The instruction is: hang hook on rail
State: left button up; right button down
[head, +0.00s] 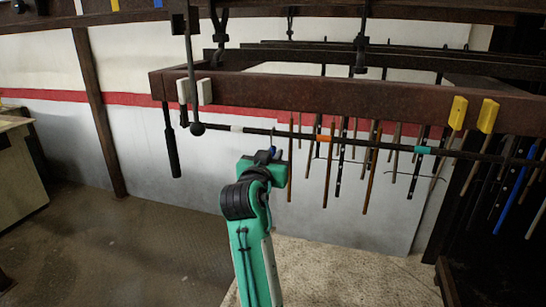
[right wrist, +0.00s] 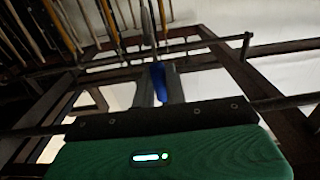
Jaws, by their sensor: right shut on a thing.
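The rail (head: 355,143) is a thin dark bar with white, orange and teal bands, running across the head view below a thick brown beam. My right gripper (head: 268,154) is just below the rail, between the white and orange bands. It is shut on the hook, whose small blue part (head: 273,150) shows at the fingertips. In the right wrist view, the blue part of the hook (right wrist: 158,78) sits between the two grey fingers of the gripper (right wrist: 157,92). The rest of the hook is hard to make out; I cannot tell whether it touches the rail. My left gripper is not in view.
The brown beam (head: 330,95) carries white blocks (head: 204,91) at left and yellow blocks (head: 458,112) at right. Several brown and black rods (head: 328,165) hang around the rail. A dark ball-ended rod (head: 197,128) hangs near its left end. The floor at left is clear.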

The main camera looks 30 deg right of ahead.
jog(key=shift+f, duration=0.55)
jog(key=c, duration=1.5)
grip_release()
jog(key=shift+o, duration=0.8)
jog(key=shift+w, duration=0.1)
jog(key=shift+r, duration=0.1)
